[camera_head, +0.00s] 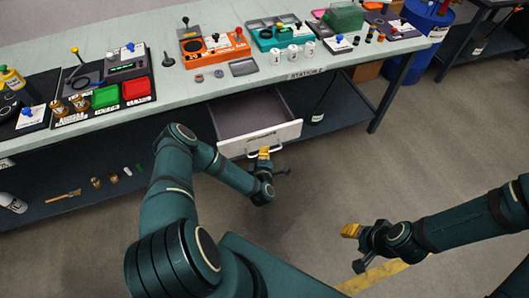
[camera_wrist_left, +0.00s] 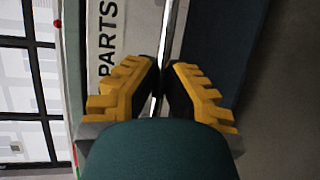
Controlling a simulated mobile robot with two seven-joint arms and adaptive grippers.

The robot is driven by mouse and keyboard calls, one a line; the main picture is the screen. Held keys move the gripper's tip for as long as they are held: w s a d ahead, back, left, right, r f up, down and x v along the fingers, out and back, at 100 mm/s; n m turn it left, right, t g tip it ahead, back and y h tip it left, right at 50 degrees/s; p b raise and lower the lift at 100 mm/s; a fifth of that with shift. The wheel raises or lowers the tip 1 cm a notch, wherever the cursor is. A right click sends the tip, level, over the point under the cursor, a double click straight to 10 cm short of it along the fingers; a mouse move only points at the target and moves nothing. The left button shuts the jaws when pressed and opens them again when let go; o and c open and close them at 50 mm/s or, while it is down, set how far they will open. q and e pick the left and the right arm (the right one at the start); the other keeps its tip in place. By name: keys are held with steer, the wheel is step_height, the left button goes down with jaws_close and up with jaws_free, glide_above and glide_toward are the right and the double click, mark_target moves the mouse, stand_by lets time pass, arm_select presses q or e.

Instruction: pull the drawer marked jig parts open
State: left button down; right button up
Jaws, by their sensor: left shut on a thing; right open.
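The drawer (camera_head: 285,133) under the bench is pulled out. Its white front faces me and its grey inside shows empty from above. Its label is too small to read in the head view, but the left wrist view shows the word PARTS on the white front (camera_wrist_left: 107,65). My left gripper (camera_head: 263,154) is at the middle of the drawer front, shut on the metal bar handle (camera_wrist_left: 166,45), which runs between its yellow fingers in the left wrist view. My right gripper (camera_head: 356,245) is open and empty, over the floor to the right of the drawer.
The bench top (camera_head: 200,100) above carries trays, an orange unit (camera_head: 212,45), a teal unit (camera_head: 280,33) and several white cups. A lower shelf (camera_head: 100,205) holds small loose parts. A bench leg (camera_head: 392,92) stands right of the drawer. The floor in front is clear.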

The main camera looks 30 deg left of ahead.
arm_select(q)
steer(key=shift+s+d, duration=0.15)
steer(key=shift+d, duration=0.15)
steer(key=c, duration=1)
jaws_free()
steer(key=v, duration=1.2)
